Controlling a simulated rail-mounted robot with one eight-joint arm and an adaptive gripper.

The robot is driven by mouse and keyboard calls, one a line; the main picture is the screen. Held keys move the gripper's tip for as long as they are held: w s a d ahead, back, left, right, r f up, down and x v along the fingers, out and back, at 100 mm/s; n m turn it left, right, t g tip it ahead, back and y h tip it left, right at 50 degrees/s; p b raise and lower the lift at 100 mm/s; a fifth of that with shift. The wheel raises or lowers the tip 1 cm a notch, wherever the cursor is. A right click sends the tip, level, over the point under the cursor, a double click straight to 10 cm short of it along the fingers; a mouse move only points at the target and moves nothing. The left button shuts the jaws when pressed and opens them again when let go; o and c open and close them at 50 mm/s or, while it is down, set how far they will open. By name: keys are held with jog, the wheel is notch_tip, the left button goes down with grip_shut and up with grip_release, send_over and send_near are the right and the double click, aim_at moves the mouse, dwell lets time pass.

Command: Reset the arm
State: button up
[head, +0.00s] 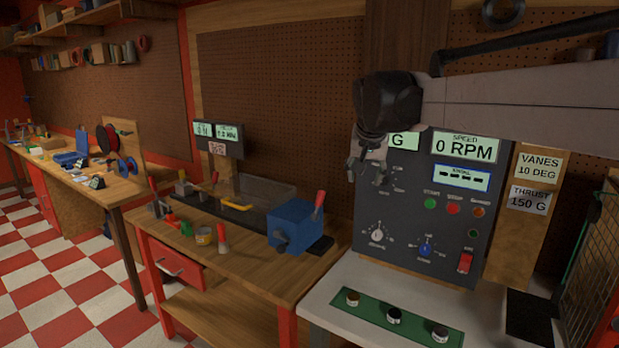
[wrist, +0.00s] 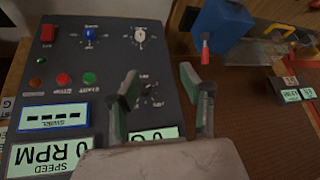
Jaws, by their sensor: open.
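My gripper (head: 365,168) hangs at the end of my raised arm, in front of the upper left part of the grey control panel (head: 405,220). In the wrist view my gripper (wrist: 160,82) is open, with two separate fingers and nothing between them. The panel (wrist: 65,75) shows upside down behind the fingers there. A small dark knob (wrist: 152,95) shows between the fingers; whether they touch the panel I cannot tell. My arm and gripper hide part of the panel's upper left in the head view. The speed display (head: 465,146) reads 0 RPM.
A light table (head: 330,300) with a green strip (head: 370,305) holding several small round parts stands below. A blue device (head: 295,225) with a red handle sits on the wooden bench to the left. Vanes and thrust signs (head: 538,165) hang right. A mesh guard (head: 590,260) stands at far right.

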jog(key=s+d+f+n+b, duration=0.1)
jog(key=s+f, duration=0.5)
jog(key=s, duration=0.6)
jog(key=s+d+f+n+b, duration=0.1)
jog(key=s+d+f, duration=0.2)
jog(key=s+f, duration=0.4)
jog(key=s+d+f+b, duration=0.1)
jog(key=s+f, duration=0.5)
jog(key=s, duration=1.3)
jog(key=shift+d+f+n+t+y, duration=0.2)
jog(key=shift+d+n+t+y, duration=0.15)
jog(key=shift+d, duration=0.35)
